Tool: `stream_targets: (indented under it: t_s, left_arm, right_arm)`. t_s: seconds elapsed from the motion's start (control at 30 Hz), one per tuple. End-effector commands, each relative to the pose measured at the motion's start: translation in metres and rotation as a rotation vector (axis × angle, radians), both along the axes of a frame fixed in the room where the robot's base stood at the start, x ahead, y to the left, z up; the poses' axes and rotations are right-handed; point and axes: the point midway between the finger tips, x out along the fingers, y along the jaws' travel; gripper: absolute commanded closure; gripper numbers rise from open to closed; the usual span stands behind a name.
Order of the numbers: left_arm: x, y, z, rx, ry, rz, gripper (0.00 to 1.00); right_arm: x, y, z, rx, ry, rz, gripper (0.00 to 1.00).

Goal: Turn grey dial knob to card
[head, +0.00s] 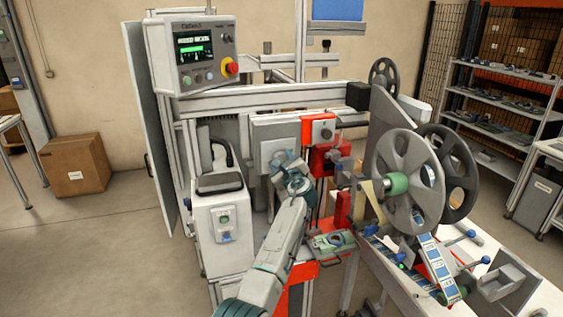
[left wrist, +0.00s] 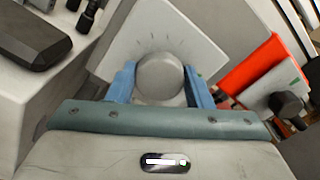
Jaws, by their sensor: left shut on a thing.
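The grey dial knob (left wrist: 158,72) is round and sits on a pale square plate (left wrist: 125,38) with short dark tick marks around the knob's far side. My left gripper (left wrist: 160,92) has its two blue fingers on either side of the knob and is shut on it. In the head view my left gripper (head: 287,165) is at the front of the machine, and the knob is hidden behind it. No pointer mark on the knob can be made out. I cannot make out a readable card in either view. My right gripper is not in view.
A red-orange bracket with a grey block and dark knob (left wrist: 285,102) is close at the right of the plate. A white housing (head: 222,225) stands left of my arm. Large grey reels (head: 405,175) stand at the right. A control box (head: 195,55) is above.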

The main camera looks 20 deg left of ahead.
Motion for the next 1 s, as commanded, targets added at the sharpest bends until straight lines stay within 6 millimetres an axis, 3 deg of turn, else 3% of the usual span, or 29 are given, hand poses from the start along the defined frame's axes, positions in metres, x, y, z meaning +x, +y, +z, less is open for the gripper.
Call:
stream_targets:
  t_s: [0.1,0.13,0.23,0.67,1.0]
  left_arm:
    - [0.000,0.000,-0.004,-0.002,0.005,0.000,0.77]
    - [0.000,0.000,-0.004,-0.002,0.005,0.000,0.52]
    - [0.000,0.000,-0.003,-0.002,0.004,0.000,0.32]
    - [-0.007,-0.005,-0.003,-0.004,-0.002,-0.001,0.32]
    - [-0.054,-0.038,-0.006,-0.007,-0.001,-0.003,0.32]
  right_arm:
    - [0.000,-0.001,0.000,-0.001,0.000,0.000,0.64]
    - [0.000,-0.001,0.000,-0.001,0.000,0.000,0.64]
    - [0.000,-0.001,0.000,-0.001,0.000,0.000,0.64]
    - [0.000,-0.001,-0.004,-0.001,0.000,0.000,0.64]
    - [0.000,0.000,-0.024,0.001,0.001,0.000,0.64]
